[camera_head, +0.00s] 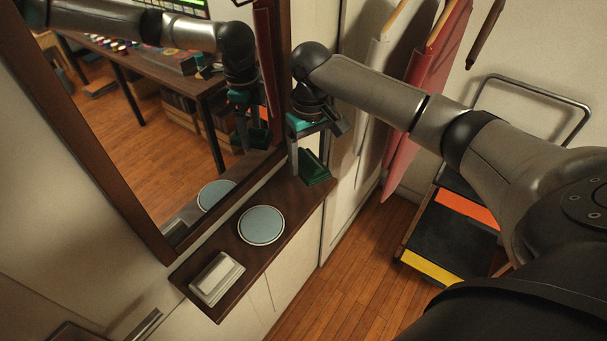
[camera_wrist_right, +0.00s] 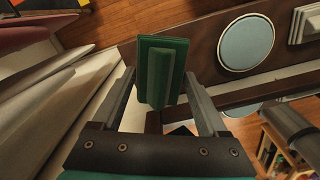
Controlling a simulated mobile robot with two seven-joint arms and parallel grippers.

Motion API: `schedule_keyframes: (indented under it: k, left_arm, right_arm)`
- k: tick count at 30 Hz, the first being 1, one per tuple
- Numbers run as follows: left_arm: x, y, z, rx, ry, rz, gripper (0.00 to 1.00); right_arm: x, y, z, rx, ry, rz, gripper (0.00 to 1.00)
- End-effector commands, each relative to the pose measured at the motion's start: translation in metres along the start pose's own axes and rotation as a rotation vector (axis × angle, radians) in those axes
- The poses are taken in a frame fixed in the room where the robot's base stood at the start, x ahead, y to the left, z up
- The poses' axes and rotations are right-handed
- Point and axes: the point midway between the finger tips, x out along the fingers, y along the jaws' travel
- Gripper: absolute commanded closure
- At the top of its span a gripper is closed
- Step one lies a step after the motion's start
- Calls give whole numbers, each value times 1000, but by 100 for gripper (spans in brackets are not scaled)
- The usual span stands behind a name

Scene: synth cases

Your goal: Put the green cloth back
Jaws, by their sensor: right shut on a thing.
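The green cloth (camera_head: 314,170) shows as a flat dark green piece with a raised ridge, at the far end of a narrow dark wooden shelf (camera_head: 288,207). My right gripper (camera_head: 311,163) points down and is shut on it. In the right wrist view the green cloth (camera_wrist_right: 160,70) sits between the two fingertips of my right gripper (camera_wrist_right: 160,78), with its ridge in the middle. I cannot tell whether the cloth touches the shelf. My left gripper is not in view.
A round blue disc (camera_head: 261,225) with a pale rim and a white block-like item (camera_head: 216,277) lie on the shelf. A dark-framed mirror (camera_head: 150,150) above it reflects my arm and the room. Red and pale panels (camera_head: 428,95) hang right of the shelf.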

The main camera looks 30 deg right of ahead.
Motion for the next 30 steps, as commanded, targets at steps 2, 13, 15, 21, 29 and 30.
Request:
schedule_keyframes:
  k: [2, 13, 15, 21, 29, 30]
  left_arm:
    - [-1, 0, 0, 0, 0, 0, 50]
    - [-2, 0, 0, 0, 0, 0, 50]
    - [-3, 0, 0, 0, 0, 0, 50]
    - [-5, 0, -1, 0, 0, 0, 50]
    - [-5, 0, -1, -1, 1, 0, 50]
    - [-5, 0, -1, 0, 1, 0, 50]
  right_arm:
    - [-1, -6, -12, -1, 2, 0, 68]
    - [47, -4, -9, -1, -3, 2, 68]
    - [59, -4, -9, 0, -4, 1, 68]
    - [70, -6, -13, -2, 1, 2, 68]
    - [71, -6, -13, -2, 0, 2, 68]
    - [72, -6, -13, -1, 0, 2, 68]
